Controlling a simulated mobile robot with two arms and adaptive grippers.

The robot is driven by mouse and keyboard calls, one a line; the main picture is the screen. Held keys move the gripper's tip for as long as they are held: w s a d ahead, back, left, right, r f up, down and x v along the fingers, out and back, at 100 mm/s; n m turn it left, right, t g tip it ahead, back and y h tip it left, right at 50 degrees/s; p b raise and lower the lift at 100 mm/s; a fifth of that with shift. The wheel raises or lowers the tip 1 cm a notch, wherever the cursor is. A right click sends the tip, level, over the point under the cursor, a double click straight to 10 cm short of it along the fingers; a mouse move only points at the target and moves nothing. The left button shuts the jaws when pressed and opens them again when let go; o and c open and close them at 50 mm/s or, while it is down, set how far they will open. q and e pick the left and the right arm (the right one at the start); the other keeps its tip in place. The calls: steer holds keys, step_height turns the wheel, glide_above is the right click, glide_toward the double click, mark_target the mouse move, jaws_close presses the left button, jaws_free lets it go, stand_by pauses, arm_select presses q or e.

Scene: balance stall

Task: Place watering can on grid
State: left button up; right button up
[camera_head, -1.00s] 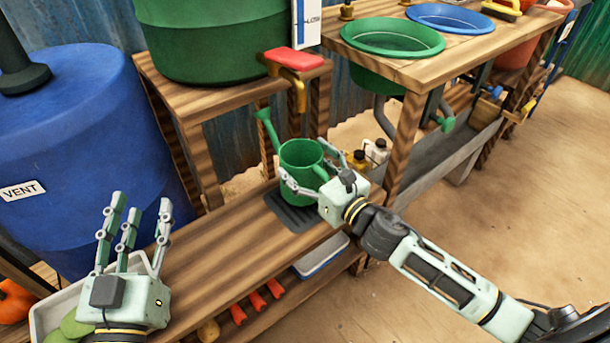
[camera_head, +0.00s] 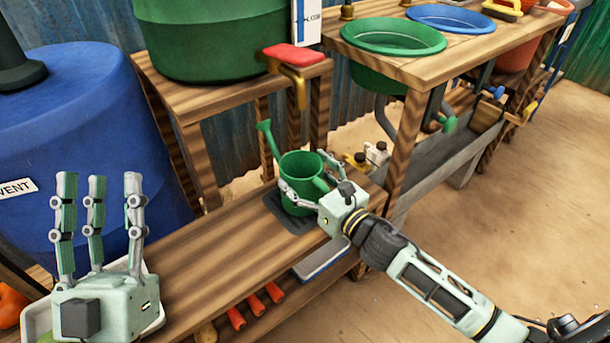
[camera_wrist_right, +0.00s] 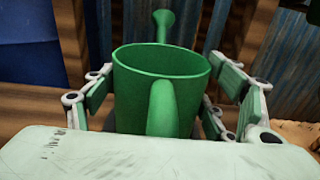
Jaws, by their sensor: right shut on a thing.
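The green watering can (camera_head: 297,170) stands upright at the dark grid (camera_head: 285,214) on the wooden bench, its spout toward the back left. Whether its base touches the grid is hard to tell. My right gripper (camera_head: 307,182) is shut around the can's body from the front right. The can also fills the middle of the right wrist view (camera_wrist_right: 160,88), its handle toward me and gripper fingers on both sides. My left gripper (camera_head: 98,215) is open and empty at the left, its fingers pointing up.
A red-handled brass tap (camera_head: 293,70) under a green tank (camera_head: 205,40) hangs above the can. A blue barrel (camera_head: 85,130) stands at the left. The bench (camera_head: 215,262) is clear between my grippers. Small bottles (camera_head: 375,153) stand behind the can.

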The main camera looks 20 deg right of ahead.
steer(key=o, duration=1.3)
steer(key=shift+c, duration=0.2)
steer(key=shift+r, duration=0.1)
